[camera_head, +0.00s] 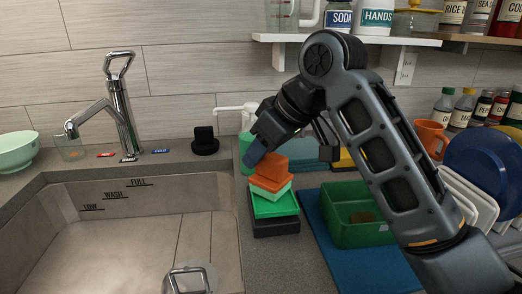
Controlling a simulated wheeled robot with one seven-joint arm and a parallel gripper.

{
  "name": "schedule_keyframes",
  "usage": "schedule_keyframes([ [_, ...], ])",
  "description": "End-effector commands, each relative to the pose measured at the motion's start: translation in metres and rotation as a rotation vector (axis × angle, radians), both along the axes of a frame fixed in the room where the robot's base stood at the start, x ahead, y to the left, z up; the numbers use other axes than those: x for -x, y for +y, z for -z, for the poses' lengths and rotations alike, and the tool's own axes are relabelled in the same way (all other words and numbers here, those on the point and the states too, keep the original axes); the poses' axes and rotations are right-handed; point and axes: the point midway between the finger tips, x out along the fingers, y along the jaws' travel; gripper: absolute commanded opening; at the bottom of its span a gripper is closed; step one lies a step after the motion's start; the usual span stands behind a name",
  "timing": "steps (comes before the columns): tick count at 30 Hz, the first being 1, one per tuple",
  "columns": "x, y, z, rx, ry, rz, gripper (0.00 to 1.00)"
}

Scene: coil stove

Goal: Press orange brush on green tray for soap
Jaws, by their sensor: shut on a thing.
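My gripper (262,150) is shut on the orange brush (272,166), gripping its upper block from the upper left. The brush sits upright on the green tray (276,207), with a pale green layer showing just under its orange base. The green tray rests on a dark base (275,228) at the counter strip right of the sink. The brush appears to touch the tray, but the exact contact underneath is hidden. The far finger is hidden behind the brush and hand.
The sink (130,235) lies to the left, with a chrome faucet (122,115) behind it. A green bin (350,215) stands on a blue mat (318,240) to the right. Plates (484,165) and an orange mug (430,137) stand farther right. A shelf (345,40) hangs above.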

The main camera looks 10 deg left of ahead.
Motion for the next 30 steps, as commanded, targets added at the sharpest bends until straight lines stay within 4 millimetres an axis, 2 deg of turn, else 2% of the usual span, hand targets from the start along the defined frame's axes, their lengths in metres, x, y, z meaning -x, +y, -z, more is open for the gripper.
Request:
schedule_keyframes([
  [1, 0.0, 0.0, -0.008, 0.0, 0.0, 0.0, 0.0],
  [18, 0.0, 0.0, -0.049, -0.002, -0.001, 0.0, 0.0],
  [30, 0.0, 0.0, -0.05, -0.001, 0.0, 0.0, 0.0],
])
